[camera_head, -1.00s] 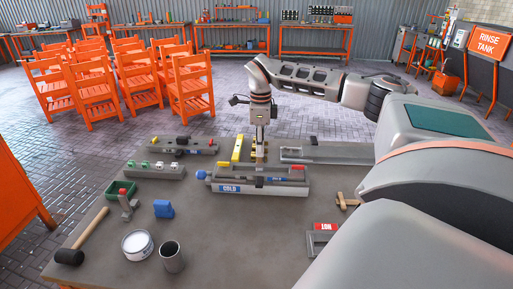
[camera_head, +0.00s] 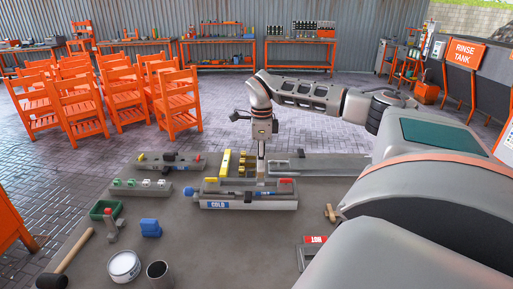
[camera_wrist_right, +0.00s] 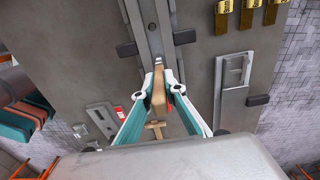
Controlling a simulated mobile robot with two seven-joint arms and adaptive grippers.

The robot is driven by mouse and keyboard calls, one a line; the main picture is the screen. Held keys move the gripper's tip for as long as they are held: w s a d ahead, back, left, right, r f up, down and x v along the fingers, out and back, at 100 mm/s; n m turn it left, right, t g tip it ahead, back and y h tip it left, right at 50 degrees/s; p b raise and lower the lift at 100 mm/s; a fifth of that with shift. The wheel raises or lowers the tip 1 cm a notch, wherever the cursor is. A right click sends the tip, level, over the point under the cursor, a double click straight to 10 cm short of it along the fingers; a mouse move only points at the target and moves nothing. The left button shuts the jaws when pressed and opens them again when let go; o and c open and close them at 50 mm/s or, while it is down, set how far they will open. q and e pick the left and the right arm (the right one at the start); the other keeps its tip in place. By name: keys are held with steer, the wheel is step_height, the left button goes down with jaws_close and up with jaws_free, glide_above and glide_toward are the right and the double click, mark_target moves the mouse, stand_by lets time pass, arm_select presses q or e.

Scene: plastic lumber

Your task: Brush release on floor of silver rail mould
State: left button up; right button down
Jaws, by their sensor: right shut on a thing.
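The grey rail mould (camera_head: 290,204) with a blue COLD label lies on the table in the head view, its long channel running left to right. In the wrist view the right gripper (camera_wrist_right: 160,105) is shut on a wooden-handled brush (camera_wrist_right: 158,92). The brush's far end reaches to the channel; I cannot tell whether the bristles touch its floor. My left gripper is not in view.
A longer grey mould (camera_head: 335,166) lies behind, to the right. A red HOT label (camera_head: 314,239) is at right.

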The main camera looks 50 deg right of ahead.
steer(key=shift+s+d, duration=0.35)
steer(key=shift+s, duration=0.1)
steer(key=shift+s, duration=0.1)
steer(key=shift+s+d+f, duration=0.1)
steer(key=shift+s+d, duration=0.85)
steer(key=shift+s, duration=0.2)
steer(key=shift+r, duration=0.65)
steer(key=w+a, duration=1)
steer(key=w, duration=0.3)
steer(key=shift+a, duration=0.2)
stand_by(1.4)
steer(key=shift+f, duration=0.6)
stand_by(0.8)
